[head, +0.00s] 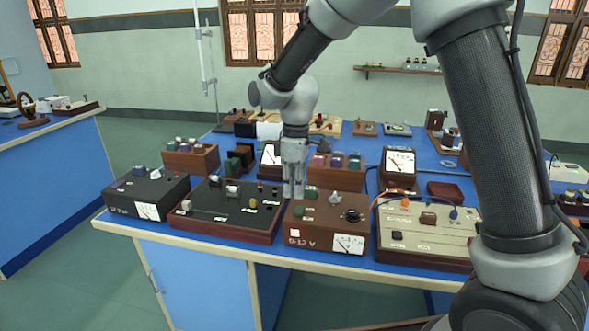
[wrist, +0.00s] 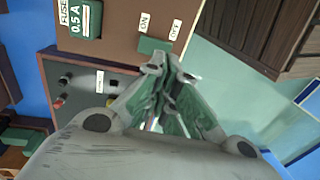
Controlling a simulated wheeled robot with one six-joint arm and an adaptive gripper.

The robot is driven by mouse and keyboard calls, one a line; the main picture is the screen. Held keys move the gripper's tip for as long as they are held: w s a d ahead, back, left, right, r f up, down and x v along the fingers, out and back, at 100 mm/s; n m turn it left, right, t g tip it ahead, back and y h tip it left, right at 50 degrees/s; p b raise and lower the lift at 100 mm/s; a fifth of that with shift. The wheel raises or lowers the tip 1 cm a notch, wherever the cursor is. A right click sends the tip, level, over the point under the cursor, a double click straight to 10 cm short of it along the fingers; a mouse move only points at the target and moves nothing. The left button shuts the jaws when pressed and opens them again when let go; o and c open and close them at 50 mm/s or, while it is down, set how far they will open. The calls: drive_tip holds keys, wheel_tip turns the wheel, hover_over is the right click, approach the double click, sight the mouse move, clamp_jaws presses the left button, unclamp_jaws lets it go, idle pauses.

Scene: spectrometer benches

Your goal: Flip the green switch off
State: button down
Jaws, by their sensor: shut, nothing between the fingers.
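The green switch (wrist: 154,46) is a small rocker on the brown box, between an ON label and an OFF label in the wrist view. It also shows small in the head view (head: 299,211), on the left of the box's top. I cannot tell which side is pressed down. My gripper (head: 293,193) points down over the left edge of the brown 0-12 V box (head: 325,228). Its fingers (wrist: 165,62) are shut and empty, with the tips close beside the switch; contact is not clear.
A green 0.5 A fuse block (wrist: 87,19) sits on the same box. A dark switch panel (head: 227,215) stands just left, and a cream panel with wires (head: 437,238) stands right. Meters and wooden boxes crowd behind. The blue bench (head: 343,130) has little free room here.

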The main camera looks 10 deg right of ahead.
sight(293, 215)
drive_tip(key=shift+s+a+f, duration=0.1)
drive_tip(key=shift+s+f, duration=0.05)
drive_tip(key=shift+f, duration=0.8)
drive_tip(key=shift+s+f, duration=0.1)
drive_tip(key=shift+f, duration=0.8)
drive_tip(key=shift+s+f, duration=0.15)
drive_tip(key=shift+f, duration=0.15)
drive_tip(key=shift+w+d+r, duration=0.15)
drive_tip(key=shift+w+d, duration=0.05)
drive_tip(key=shift+w, duration=0.6)
